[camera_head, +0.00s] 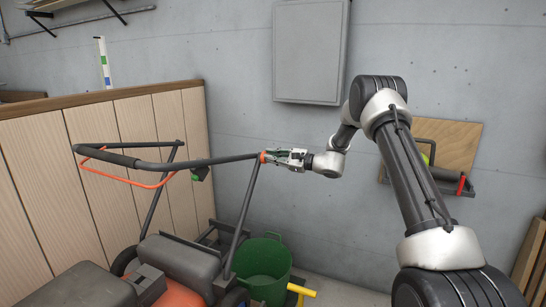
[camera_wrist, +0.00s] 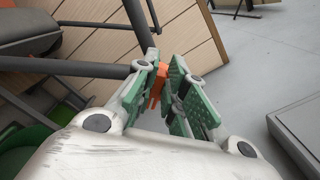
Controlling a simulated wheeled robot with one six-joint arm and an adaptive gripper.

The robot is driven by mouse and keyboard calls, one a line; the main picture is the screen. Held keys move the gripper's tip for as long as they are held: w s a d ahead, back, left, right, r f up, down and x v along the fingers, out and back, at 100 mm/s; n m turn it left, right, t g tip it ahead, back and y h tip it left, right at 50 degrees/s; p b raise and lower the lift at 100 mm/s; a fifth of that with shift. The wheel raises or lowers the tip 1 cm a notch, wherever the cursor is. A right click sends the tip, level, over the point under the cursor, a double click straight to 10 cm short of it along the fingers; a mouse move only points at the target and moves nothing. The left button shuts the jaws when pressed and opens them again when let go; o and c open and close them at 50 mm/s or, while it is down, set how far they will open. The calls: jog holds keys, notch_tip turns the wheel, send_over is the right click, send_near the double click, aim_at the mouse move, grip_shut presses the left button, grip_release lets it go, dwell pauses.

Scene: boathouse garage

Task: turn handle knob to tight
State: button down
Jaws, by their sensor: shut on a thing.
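The handle knob (camera_wrist: 158,82) is orange and sits on the black tubular mower handle (camera_head: 200,161), where the upper bar meets the lower leg. In the wrist view it lies between the two green-padded fingers of my gripper (camera_wrist: 165,92). My gripper (camera_head: 284,158) reaches in from the right in the head view and is shut on the knob. Only a small orange part of the knob shows in the head view (camera_head: 262,157). Its turn position cannot be told.
The mower's grey and orange body (camera_head: 178,263) stands below. A green bucket (camera_head: 263,268) stands under my gripper. A wooden panel (camera_head: 130,125) rises behind the handle. A grey wall box (camera_head: 309,50) and a wooden wall board (camera_head: 456,150) hang on the concrete wall.

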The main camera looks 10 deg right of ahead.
aim_at(265, 163)
jog(key=n, duration=0.2)
jog(key=f+n, duration=0.1)
jog(key=n, duration=0.4)
jog(key=shift+s+a+f, duration=0.15)
jog(key=shift+s+a, duration=0.1)
jog(key=shift+s, duration=0.1)
jog(key=n, duration=0.4)
jog(key=shift+f, duration=0.4)
jog(key=n, duration=0.3)
jog(key=shift+f+n, duration=0.3)
jog(key=shift+f, duration=0.05)
jog(key=n, duration=0.3)
jog(key=shift+w+d+f+n, duration=0.15)
jog(key=shift+w+f+n, duration=0.05)
jog(key=shift+f+n, duration=0.1)
jog(key=n, duration=0.3)
jog(key=w+n, duration=0.1)
jog(key=n, duration=0.2)
jog(key=d+f+n, duration=0.1)
jog(key=n, duration=0.2)
jog(key=shift+w+n, duration=0.15)
jog(key=shift+n, duration=0.25)
